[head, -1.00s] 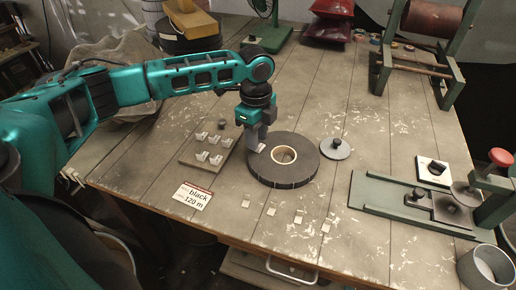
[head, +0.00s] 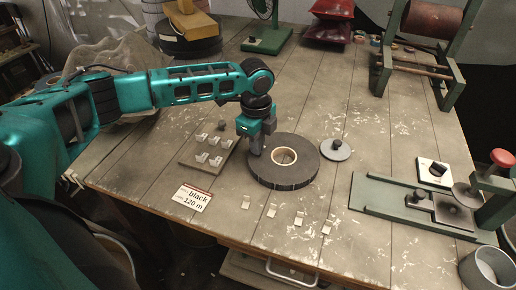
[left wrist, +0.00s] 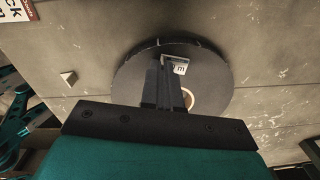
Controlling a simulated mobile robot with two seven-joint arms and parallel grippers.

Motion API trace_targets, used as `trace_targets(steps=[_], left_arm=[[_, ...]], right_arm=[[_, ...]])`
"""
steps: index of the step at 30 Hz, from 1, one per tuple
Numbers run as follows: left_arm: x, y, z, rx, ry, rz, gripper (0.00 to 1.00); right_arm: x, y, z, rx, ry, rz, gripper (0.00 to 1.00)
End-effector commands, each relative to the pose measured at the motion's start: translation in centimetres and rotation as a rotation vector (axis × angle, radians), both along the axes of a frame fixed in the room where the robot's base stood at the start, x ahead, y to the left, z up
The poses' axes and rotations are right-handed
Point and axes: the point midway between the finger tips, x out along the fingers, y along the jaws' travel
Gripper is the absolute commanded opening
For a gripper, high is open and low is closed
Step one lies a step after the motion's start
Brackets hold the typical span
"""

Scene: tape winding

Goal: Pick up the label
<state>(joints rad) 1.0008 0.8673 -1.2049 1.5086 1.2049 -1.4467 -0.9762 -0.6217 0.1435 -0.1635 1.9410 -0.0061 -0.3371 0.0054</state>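A small white label with dark print ending in "m" (left wrist: 177,66) shows at the fingertips of my left gripper (left wrist: 168,70) in the left wrist view, over the black tape roll (left wrist: 215,80). In the head view that gripper (head: 255,152) points down at the left rim of the tape roll (head: 283,175), and the small label is hidden there. The fingers look close together; I cannot tell whether they grip the label. A larger white card reading "black 120 m" (head: 193,198) lies flat on the table, left of the roll. My right gripper is not in view.
A board with several small pale pieces (head: 206,152) lies left of the roll. Several small pale tags (head: 271,211) lie in front of it. A grey disc (head: 336,150) and a green-based press (head: 410,205) stand to the right.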

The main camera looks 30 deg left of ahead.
Motion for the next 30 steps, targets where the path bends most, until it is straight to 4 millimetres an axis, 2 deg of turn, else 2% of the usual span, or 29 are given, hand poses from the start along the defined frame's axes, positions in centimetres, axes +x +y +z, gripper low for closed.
trace_targets(steps=[9, 14, 17, 24, 30], left_arm=[[0.0, 0.0, 0.1, 0.0, 0.0, 0.0, 0.0], [0.1, 0.0, 1.7, -0.001, -0.003, 0.001, 0.0], [0.1, 0.1, 3.8, 0.0, -0.004, 0.001, 0.0], [0.1, 0.0, 10.8, -0.001, -0.006, 0.0, 0.0], [0.1, 0.0, 15.9, -0.001, -0.005, 0.0, 0.0]], right_arm=[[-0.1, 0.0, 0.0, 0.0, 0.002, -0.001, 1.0], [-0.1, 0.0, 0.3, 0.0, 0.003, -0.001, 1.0], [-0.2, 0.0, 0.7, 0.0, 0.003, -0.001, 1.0], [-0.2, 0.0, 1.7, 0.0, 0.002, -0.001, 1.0], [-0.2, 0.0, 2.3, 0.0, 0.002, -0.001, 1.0]])
